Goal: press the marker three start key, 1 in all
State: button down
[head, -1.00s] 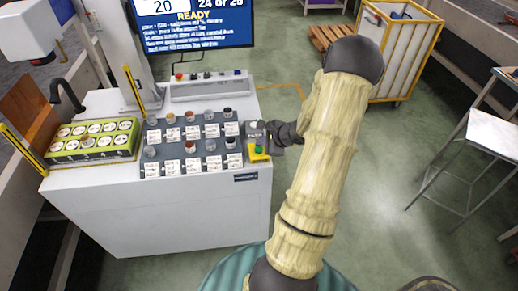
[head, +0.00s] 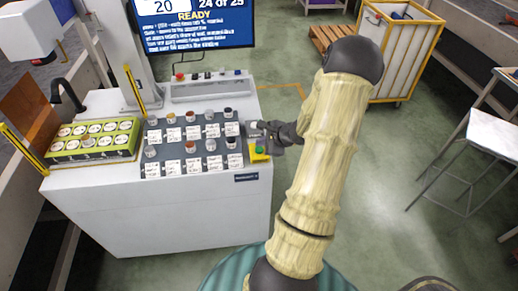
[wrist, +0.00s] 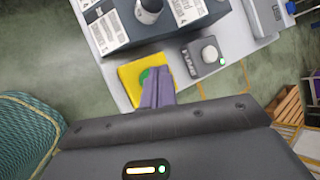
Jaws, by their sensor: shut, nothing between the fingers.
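A yellow box (head: 258,154) with a green button (head: 260,148) stands at the right front corner of the white bench. In the wrist view the green button (wrist: 145,77) shows partly behind my shut, empty gripper (wrist: 157,74); contact cannot be told. Just beyond it is a small grey box (wrist: 192,62) with a round pale knob (wrist: 209,54), a lit green lamp (wrist: 222,61) and a label too small to read. No marking shows which one is the marker three key. In the head view my gripper (head: 268,128) is beside the grey box, behind the yellow box.
Left of the gripper, a dark panel (head: 180,157) carries two rows of small pots with white labels. A green tray (head: 70,148) of round pieces sits farther left. A screen (head: 195,28) reads READY. Floor to the right is clear up to a grey stool (head: 495,132).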

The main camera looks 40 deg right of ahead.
aim_at(262, 150)
jog(key=shift+f, duration=0.1)
dwell(0.3)
jog(key=shift+f+b, duration=0.35)
jog(key=shift+b, duration=0.25)
jog(key=shift+f+b, duration=0.45)
jog(key=shift+b, duration=0.3)
dwell(0.7)
jog(key=shift+r, duration=0.1)
jog(key=shift+r+p, duration=0.45)
jog(key=shift+r, duration=0.3)
jog(key=shift+r+p, duration=1.7)
jog(key=shift+r, duration=0.9)
